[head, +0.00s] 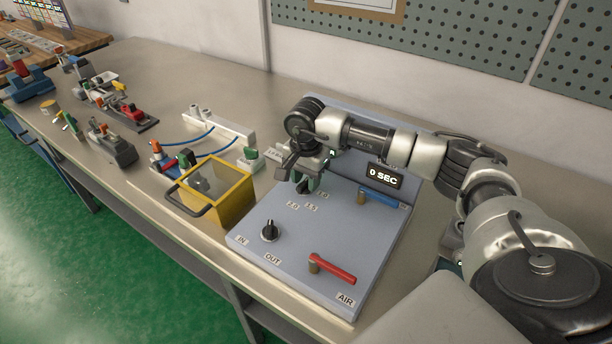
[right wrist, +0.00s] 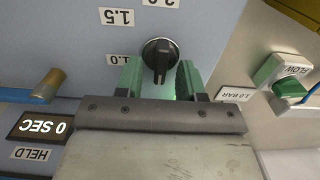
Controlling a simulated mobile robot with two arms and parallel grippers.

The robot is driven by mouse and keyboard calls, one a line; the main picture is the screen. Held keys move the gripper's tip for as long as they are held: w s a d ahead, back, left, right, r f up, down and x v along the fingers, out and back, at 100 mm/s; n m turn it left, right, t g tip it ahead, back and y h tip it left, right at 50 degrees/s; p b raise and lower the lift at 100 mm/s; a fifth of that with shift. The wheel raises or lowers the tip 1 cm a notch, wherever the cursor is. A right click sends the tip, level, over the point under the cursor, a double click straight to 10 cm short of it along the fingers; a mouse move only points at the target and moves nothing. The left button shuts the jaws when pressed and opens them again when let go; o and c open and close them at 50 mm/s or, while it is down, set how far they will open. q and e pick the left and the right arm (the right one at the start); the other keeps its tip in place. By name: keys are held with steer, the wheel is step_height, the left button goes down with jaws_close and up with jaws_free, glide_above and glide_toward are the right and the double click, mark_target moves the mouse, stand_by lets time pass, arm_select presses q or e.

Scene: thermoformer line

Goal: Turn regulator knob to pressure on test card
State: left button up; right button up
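The regulator knob (right wrist: 160,55) is black, on a blue-grey panel (head: 318,235) with printed labels 1.0, 1.5 and one partly cut off. Its bar points down in the right wrist view; the exact setting is hard to tell. My right gripper (right wrist: 158,80) is open, with its green fingertips on either side of the knob's bar and gaps visible. In the head view my right gripper (head: 305,182) hangs over the knob and mostly hides it. A card reading 1.0 BAR (right wrist: 234,93) lies beside the panel. My left gripper is not in view.
A second black knob (head: 270,231) sits between IN and OUT labels. A red lever (head: 333,270) is near AIR, and a blue lever (head: 378,197) is below the 0 SEC display (head: 384,175). A yellow bin (head: 228,208) stands left of the panel. A FLOW block (right wrist: 285,72) is close by.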

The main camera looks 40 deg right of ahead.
jaws_close()
